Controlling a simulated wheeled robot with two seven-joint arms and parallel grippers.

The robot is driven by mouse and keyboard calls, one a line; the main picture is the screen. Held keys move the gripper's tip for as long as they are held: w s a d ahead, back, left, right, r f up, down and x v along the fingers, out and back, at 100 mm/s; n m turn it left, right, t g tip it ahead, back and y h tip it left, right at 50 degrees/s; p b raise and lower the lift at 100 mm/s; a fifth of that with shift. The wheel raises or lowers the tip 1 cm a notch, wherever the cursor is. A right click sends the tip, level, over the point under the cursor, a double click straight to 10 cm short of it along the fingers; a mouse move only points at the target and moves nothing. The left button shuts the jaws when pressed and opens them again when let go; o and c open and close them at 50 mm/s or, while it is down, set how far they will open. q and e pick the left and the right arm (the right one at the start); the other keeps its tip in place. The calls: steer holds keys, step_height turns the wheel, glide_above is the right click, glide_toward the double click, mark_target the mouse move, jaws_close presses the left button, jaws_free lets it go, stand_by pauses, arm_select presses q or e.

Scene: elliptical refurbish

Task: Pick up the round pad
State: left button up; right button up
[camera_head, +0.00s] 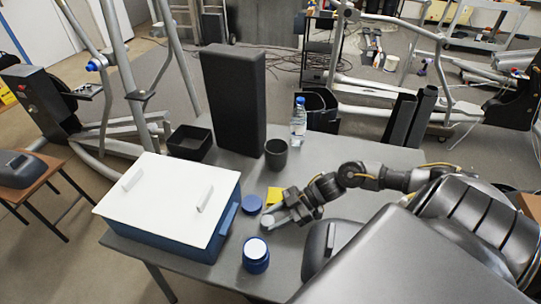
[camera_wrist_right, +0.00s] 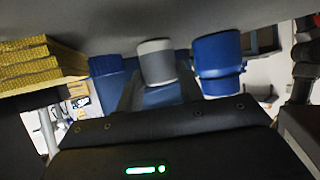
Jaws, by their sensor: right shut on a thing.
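The round pad appears to be the small grey piece with a pale end (camera_head: 267,221) on the table in the head view. In the right wrist view it is a short grey cylinder with a pale band (camera_wrist_right: 157,62), between the fingers. My right gripper (camera_head: 281,215) reaches it from the right and is shut on it. Its fingers (camera_wrist_right: 157,92) show in the wrist view. I cannot tell whether the pad touches the table. My left gripper is not in view.
A blue jar (camera_head: 256,255), a flat blue round piece (camera_head: 252,204) and a yellow block (camera_head: 274,195) are close to my right gripper. A white-lidded blue box (camera_head: 170,205) stands left. A dark cup (camera_head: 276,153), bottle (camera_head: 298,122) and tall black block (camera_head: 234,100) stand behind.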

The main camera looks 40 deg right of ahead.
step_height(320, 180, up, 10)
stand_by(0.4)
